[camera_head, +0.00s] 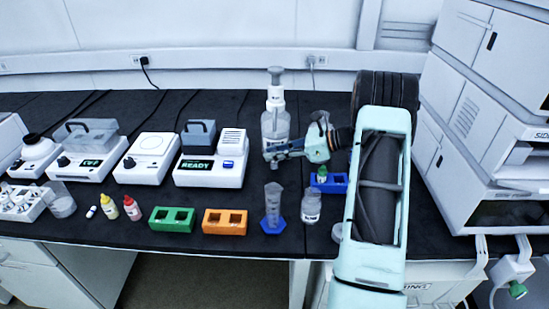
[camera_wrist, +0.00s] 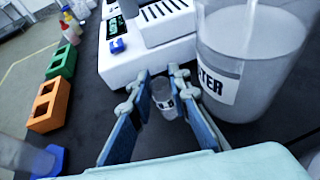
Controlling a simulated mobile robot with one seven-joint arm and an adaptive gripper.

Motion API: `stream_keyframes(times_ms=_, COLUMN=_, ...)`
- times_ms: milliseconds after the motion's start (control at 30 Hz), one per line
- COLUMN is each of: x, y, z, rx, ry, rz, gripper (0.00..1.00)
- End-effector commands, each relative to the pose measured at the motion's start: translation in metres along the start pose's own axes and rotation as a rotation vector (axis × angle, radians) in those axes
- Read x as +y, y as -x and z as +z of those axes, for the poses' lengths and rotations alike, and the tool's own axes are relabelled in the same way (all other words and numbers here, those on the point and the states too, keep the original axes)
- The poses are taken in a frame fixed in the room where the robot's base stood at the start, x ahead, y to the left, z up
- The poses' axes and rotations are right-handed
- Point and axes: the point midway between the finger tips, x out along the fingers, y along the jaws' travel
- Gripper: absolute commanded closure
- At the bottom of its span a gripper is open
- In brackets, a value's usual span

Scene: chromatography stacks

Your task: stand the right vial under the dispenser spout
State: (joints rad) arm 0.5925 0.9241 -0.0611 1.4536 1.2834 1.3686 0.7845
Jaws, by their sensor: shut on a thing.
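The dispenser, a clear bottle with a grey and white pump top (camera_head: 275,122), stands at the back of the bench. Its clear body with a label ending in "STER" fills the right of the wrist view (camera_wrist: 245,70). I cannot make out the spout clearly. My gripper (camera_head: 272,155) is low in front of the bottle, reaching in from the right. In the wrist view my gripper (camera_wrist: 162,76) is shut on a small clear vial (camera_wrist: 166,98) with a label, which looks upright. In the head view the fingers mostly hide this vial.
A blue rack (camera_head: 329,184) with a green-capped vial (camera_head: 322,172) stands right of my gripper. A graduated cylinder (camera_head: 272,205) and a labelled jar (camera_head: 311,206) stand in front. A white device reading READY (camera_head: 208,167) is to the left. Orange (camera_head: 225,222) and green racks (camera_head: 171,219) line the front.

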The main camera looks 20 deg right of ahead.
Motion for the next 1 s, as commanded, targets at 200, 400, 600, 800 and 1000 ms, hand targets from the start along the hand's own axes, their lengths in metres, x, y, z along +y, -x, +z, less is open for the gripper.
stream_keyframes(times_ms=200, x=0.0000, y=-0.0062, z=-0.0144, rx=-0.001, ry=0.001, rz=0.000, gripper=0.95)
stream_keyframes(times_ms=400, x=0.0002, y=-0.0067, z=-0.0165, rx=0.000, ry=0.000, rz=-0.001, gripper=0.95)
stream_keyframes(times_ms=600, x=0.0002, y=-0.0071, z=-0.0178, rx=0.000, ry=0.001, rz=-0.001, gripper=0.70)
stream_keyframes(times_ms=800, x=0.0002, y=-0.0071, z=-0.0176, rx=0.000, ry=0.001, rz=-0.001, gripper=0.66)
stream_keyframes(times_ms=1000, x=0.0001, y=-0.0047, z=-0.0121, rx=0.000, ry=0.001, rz=-0.001, gripper=0.66)
